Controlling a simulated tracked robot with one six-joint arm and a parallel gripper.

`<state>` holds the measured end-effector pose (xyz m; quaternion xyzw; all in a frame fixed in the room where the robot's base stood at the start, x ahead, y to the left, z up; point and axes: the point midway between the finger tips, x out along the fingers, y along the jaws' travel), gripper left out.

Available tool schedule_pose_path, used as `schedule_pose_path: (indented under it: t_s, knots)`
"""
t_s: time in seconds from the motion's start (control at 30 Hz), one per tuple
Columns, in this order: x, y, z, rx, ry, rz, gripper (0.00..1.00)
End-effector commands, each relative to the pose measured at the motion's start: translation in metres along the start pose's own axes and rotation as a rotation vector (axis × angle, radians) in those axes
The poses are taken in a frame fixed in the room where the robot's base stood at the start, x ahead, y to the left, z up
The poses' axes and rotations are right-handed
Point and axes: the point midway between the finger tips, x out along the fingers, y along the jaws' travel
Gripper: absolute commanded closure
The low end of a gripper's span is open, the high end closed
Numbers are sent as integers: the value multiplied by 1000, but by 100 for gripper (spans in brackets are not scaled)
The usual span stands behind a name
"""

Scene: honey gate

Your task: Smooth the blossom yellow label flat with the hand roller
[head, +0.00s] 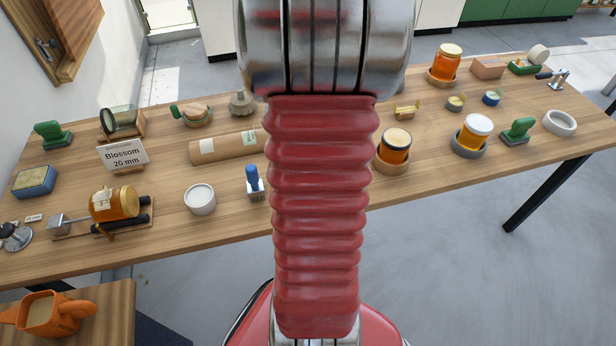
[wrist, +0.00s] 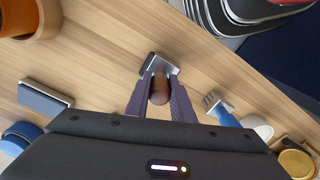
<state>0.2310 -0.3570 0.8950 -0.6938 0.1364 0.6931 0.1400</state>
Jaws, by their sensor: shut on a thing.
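My gripper (wrist: 158,100) is shut on the brown handle of the hand roller (wrist: 150,66) in the wrist view. The roller's metal frame and dark roller point away from the gripper, above the wooden table; the height of the gap is unclear. In the head view my arm hides the gripper and roller. A honey jar (head: 124,203) lies on its side on a dark-railed stand at the left. A pale label (head: 101,202) shows on its left part; I cannot tell whether this is the blossom yellow label or how flat it lies. A sign (head: 123,154) reading "Blossom 20 mm" stands behind it.
A blue-handled brush (head: 254,182) and white round tub (head: 200,199) stand right of the jar. A cardboard tube (head: 227,146) lies behind them. Upright honey jars (head: 396,146) and small tools fill the right side. Bare wood lies along the front edge.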

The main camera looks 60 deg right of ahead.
Motion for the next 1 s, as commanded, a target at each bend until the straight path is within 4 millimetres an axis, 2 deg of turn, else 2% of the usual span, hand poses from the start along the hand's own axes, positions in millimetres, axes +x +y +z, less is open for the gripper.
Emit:
schedule_pose_path:
  t_s: [0.33,1.0]
  knots:
    - [-4,0,0,0,1,1,100]
    - [-42,0,0,0,1,1,100]
